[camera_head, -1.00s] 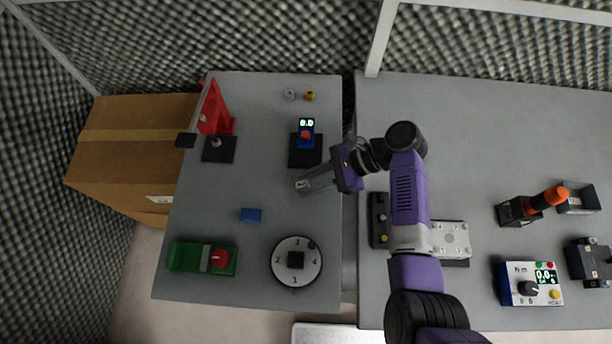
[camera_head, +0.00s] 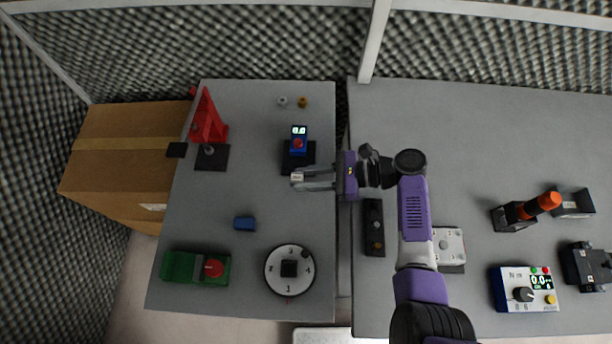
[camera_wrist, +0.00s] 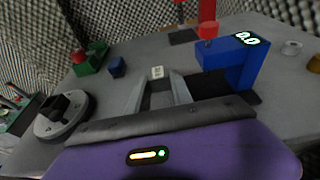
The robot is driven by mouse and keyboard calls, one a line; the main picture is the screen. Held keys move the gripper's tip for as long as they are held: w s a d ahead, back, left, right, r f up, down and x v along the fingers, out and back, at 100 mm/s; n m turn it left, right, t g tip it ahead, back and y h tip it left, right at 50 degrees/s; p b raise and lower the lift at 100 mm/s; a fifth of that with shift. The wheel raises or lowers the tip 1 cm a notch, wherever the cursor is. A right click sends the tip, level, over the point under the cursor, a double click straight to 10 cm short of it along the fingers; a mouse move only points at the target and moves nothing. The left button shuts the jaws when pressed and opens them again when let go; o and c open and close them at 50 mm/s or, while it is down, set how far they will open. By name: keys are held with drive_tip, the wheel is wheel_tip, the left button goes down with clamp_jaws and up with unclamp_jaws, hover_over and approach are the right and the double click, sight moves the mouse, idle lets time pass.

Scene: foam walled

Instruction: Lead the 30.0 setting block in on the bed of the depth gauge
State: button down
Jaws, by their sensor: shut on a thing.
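The depth gauge (camera_head: 299,133) is blue with a lit 0.0 display and a red part, on a dark flat bed (camera_head: 288,166) on the left table. In the wrist view the gauge (camera_wrist: 236,65) stands right of my fingers, with its dark bed (camera_wrist: 248,97) low beside it. My gripper (camera_head: 298,180) is shut on a small pale block with a mark on its face, the setting block (camera_head: 296,176). The block also shows at the fingertips in the wrist view (camera_wrist: 157,72). It is just in front of the bed's near edge, apart from the gauge body; its height above the table is unclear.
A blue block (camera_head: 245,223), a numbered dial (camera_head: 289,288) and a green device (camera_head: 180,267) lie nearer. A red stand (camera_head: 208,120) is at the back left. Two small knobs (camera_head: 302,101) lie behind the gauge. Table between blue block and gauge is clear.

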sight(308, 163)
drive_tip(key=shift+r, duration=0.15)
drive_tip(key=w+f+b, duration=0.2)
drive_tip(key=f+b, duration=0.1)
drive_tip(key=shift+f, duration=0.2)
drive_tip(key=shift+w+r, duration=0.1)
drive_tip(key=shift+w, duration=0.3)
drive_tip(key=shift+w+d+b, duration=0.15)
drive_tip(key=shift+w+b, duration=1.45)
drive_tip(key=shift+w, duration=0.45)
drive_tip(key=c, duration=1.1)
unclamp_jaws()
drive_tip(key=shift+o, duration=0.2)
drive_tip(key=shift+b+v, duration=0.3)
drive_tip(key=shift+v, duration=3.6)
